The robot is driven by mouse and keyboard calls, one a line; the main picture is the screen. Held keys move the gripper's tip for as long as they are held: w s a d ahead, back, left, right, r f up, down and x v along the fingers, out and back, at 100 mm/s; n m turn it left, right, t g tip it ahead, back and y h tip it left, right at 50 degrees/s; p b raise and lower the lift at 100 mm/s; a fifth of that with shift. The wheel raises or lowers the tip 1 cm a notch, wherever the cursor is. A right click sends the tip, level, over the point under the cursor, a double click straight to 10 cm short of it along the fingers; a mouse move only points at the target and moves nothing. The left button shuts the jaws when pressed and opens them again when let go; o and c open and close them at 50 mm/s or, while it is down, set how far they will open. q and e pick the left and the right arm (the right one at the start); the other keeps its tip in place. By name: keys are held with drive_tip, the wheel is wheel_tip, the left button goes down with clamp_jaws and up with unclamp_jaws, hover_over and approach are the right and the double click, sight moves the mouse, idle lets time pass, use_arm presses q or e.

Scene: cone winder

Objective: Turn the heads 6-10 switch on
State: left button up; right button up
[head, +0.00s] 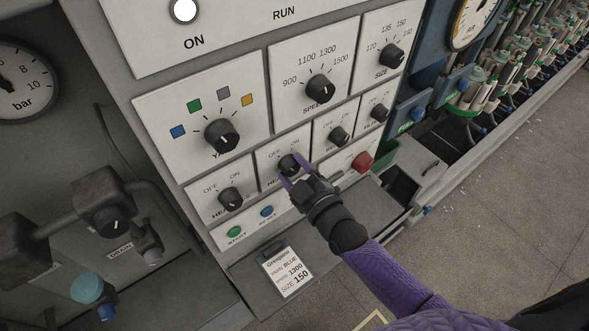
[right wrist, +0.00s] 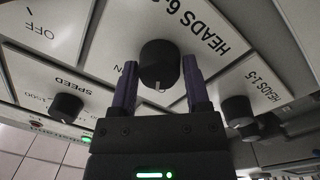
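The heads 6-10 switch is a round black knob (head: 289,164) in the lower row of the grey panel, with OFF and ON printed above it. In the right wrist view the knob (right wrist: 160,62) sits beside the partly cut-off label "HEADS 6-". My right gripper (head: 291,170) is at this knob, with one purple finger on each side. In the right wrist view the right gripper (right wrist: 160,85) is open around the knob, with narrow gaps seeming to show. The white pointer mark faces the gripper side; its exact setting is hard to tell. My left gripper is not in view.
The heads 1-5 knob (right wrist: 237,110) is close beside the gripper. The speed knob (head: 319,89) and yarn knob (head: 222,135) are above. Below are a green start button (head: 235,231), a blue button (head: 267,211) and an order card (head: 287,272). A red button (head: 362,161) is to the right.

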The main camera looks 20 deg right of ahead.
clamp_jaws()
drive_tip(key=m+p, duration=0.1)
drive_tip(key=m, duration=0.4)
drive_tip(key=shift+m+g, duration=0.3)
drive_tip(key=shift+m, duration=0.1)
drive_tip(key=m, duration=0.5)
drive_tip(key=shift+m, duration=0.5)
drive_tip(key=shift+o, duration=2.4)
unclamp_jaws()
